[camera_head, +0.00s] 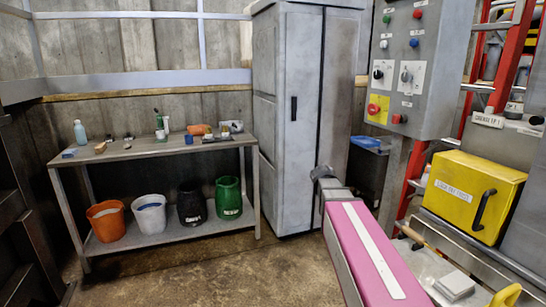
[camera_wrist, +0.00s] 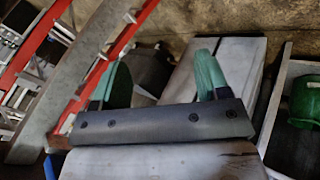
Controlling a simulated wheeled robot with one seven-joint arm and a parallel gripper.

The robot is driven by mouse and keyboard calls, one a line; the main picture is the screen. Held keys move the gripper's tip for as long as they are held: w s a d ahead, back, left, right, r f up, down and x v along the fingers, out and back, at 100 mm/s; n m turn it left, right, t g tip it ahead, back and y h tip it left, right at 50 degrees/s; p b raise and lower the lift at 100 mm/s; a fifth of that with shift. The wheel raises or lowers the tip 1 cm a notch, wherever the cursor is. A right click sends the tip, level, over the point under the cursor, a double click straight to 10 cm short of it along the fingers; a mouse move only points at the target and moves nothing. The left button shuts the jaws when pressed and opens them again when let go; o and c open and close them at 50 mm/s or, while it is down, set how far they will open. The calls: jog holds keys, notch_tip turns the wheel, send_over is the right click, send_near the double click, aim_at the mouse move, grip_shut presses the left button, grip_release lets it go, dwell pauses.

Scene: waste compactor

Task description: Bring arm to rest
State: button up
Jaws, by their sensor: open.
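My gripper (camera_wrist: 162,76) is open in the wrist view. Its two green finger pads stand wide apart with nothing held between them. In the head view my arm, with a pink cover and white stripe, reaches forward from the lower right towards the tall grey cabinet (camera_head: 287,110). The fingers cannot be made out in that view. In the wrist view a pale grey boxlike surface lies beyond the fingers.
A metal workbench (camera_head: 150,149) with small items stands at the left, several buckets on its lower shelf. A control panel (camera_head: 408,60), red ladder (camera_head: 509,60) and yellow box (camera_head: 470,195) are at the right. Bare floor (camera_head: 200,275) lies in front of the bench.

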jog(key=s+a+f+g+y, duration=0.1)
jog(key=s+a+f+y, duration=0.2)
jog(key=s+f, duration=0.6)
jog(key=s+a+f+g+y, duration=0.2)
jog(key=s+a+f+y, duration=0.1)
jog(key=s+f, duration=0.6)
jog(key=shift+s+a, duration=0.35)
jog(key=shift+a, duration=0.55)
